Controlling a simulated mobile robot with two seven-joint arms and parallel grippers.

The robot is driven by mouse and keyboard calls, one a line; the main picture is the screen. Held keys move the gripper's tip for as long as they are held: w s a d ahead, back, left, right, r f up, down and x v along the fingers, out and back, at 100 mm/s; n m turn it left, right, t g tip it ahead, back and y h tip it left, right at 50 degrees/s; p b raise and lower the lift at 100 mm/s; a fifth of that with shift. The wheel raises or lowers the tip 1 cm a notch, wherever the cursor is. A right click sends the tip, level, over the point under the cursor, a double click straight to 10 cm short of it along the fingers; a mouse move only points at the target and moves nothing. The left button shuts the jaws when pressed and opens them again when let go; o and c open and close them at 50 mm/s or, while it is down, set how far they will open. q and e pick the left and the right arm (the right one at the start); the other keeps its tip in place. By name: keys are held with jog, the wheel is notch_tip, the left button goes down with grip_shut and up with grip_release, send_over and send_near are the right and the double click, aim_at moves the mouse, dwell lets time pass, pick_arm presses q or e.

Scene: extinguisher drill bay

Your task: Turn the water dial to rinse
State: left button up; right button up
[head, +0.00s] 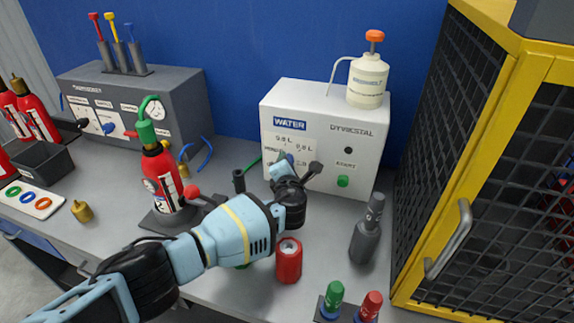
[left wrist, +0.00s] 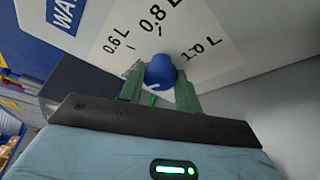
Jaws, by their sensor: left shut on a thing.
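The white water dispenser (head: 366,133) stands at the back of the bench with a blue WATER label (head: 290,124). Its blue water dial (left wrist: 160,70) sits on a white scale panel (left wrist: 215,65), marked 0.6 L, 0.8 L and 1.0 L. My left gripper (head: 284,163) is at the panel, and its green fingers are shut on the dial from both sides in the left wrist view (left wrist: 160,92). In the head view my gripper mostly hides the dial. The rinse mark and the dial's pointer cannot be made out clearly. My right gripper is not in view.
A red fire extinguisher (head: 163,182) stands left of my arm, and a red cylinder (head: 288,260) is just right of it. A dark grey cylinder (head: 367,232) stands near the yellow-framed mesh cage (head: 484,170). A cream bottle (head: 367,82) stands on the dispenser.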

pick_arm(q)
jog(key=o, duration=1)
jog(key=shift+c, duration=0.2)
jog(key=shift+s, duration=0.1)
jog(key=s+r, duration=0.1)
jog(key=s, duration=0.6)
jog(key=shift+s+r, duration=0.25)
